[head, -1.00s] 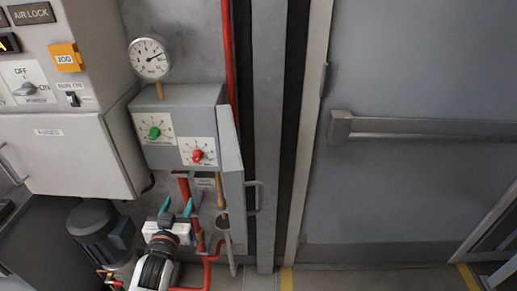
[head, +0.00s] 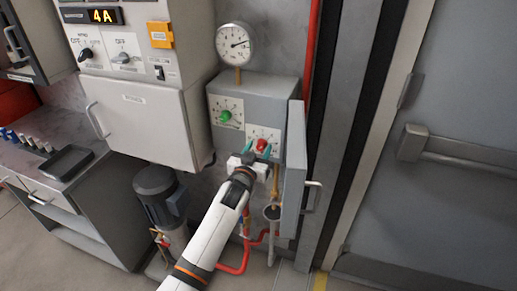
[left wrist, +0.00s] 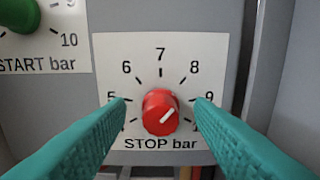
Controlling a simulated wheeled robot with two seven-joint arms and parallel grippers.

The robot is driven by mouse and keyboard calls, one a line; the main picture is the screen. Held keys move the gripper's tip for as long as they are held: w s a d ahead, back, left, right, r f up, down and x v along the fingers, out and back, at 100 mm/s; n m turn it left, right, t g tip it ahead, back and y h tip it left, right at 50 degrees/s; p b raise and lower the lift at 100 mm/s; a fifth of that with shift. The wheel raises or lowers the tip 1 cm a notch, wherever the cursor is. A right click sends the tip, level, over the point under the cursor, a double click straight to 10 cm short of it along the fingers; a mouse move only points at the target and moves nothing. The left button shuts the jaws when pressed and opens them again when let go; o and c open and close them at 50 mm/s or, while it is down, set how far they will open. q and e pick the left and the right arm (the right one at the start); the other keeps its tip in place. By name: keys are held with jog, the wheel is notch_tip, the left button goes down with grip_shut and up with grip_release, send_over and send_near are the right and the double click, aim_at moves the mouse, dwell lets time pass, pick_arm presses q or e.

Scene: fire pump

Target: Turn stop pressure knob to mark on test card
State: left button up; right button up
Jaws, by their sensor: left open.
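The red stop pressure knob (left wrist: 160,112) sits on a white dial plate (left wrist: 112,55) marked "STOP bar". Its white line points to the upper right, roughly between 8 and 9; the exact value is hard to tell. The knob also shows in the head view (head: 262,145) on the grey control box (head: 262,92). My left gripper (head: 253,153) is open, with its teal fingers in front of the knob; in the left wrist view its tips (left wrist: 160,106) lie either side of the knob, with visible gaps. No test card can be made out. My right gripper is out of view.
A green start knob (head: 225,117) is up and left of the stop knob. A round gauge (head: 235,44) stands above the box. The box's open door (head: 293,170) is close on the right. A pump motor (head: 157,190) and red pipes (head: 236,268) are below.

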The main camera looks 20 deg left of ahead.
pick_arm(q)
jog(key=shift+w, duration=0.2)
jog(key=c, duration=0.9)
jog(key=shift+c, duration=0.2)
jog(key=shift+m, duration=0.3)
jog(key=m, duration=0.3)
jog(key=shift+d+m, duration=0.1)
jog(key=shift+m, duration=1.9)
